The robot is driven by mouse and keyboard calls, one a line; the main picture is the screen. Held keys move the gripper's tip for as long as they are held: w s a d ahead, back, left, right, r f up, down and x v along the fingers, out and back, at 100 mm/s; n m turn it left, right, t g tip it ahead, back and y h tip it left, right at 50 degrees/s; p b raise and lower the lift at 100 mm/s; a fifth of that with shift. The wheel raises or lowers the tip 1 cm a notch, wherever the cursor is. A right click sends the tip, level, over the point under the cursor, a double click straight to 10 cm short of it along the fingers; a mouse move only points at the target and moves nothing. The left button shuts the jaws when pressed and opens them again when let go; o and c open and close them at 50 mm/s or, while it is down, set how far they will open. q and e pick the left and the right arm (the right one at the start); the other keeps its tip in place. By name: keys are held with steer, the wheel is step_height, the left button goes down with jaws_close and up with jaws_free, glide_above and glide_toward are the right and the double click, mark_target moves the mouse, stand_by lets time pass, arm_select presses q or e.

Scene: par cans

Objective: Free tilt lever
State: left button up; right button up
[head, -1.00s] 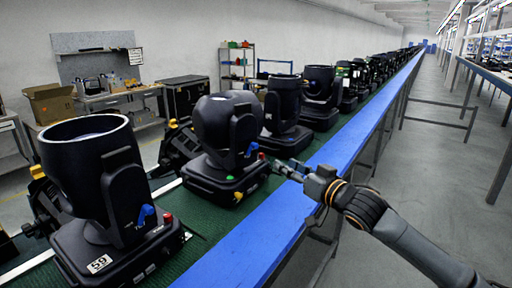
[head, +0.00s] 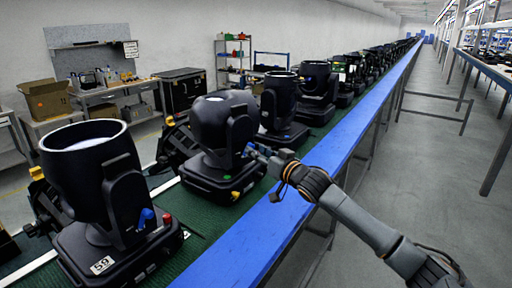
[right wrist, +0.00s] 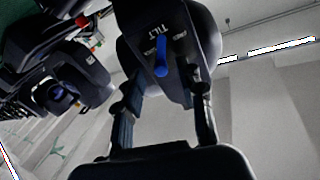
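In the head view, the second moving-head lamp (head: 212,128) stands upright on its base on the green conveyor. In the right wrist view its black yoke arm (right wrist: 150,25) carries the word TILT and a blue tilt lever (right wrist: 161,57). My right gripper (head: 257,151) is at the right side of this lamp, close to the lever, and largely hides it in the head view. In the right wrist view the two fingers of the gripper (right wrist: 162,90) are spread apart, with the lever showing beyond and between them. I cannot tell whether they touch the yoke. My left gripper is not in view.
A nearer lamp (head: 93,170), labelled 59, with a blue lever (head: 146,217) and a red knob (head: 167,220), stands at lower left. More lamps line the conveyor (head: 196,226) behind. A blue rail (head: 260,226) runs along its edge.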

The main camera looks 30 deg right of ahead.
steer(key=shift+w, duration=0.75)
jaws_close()
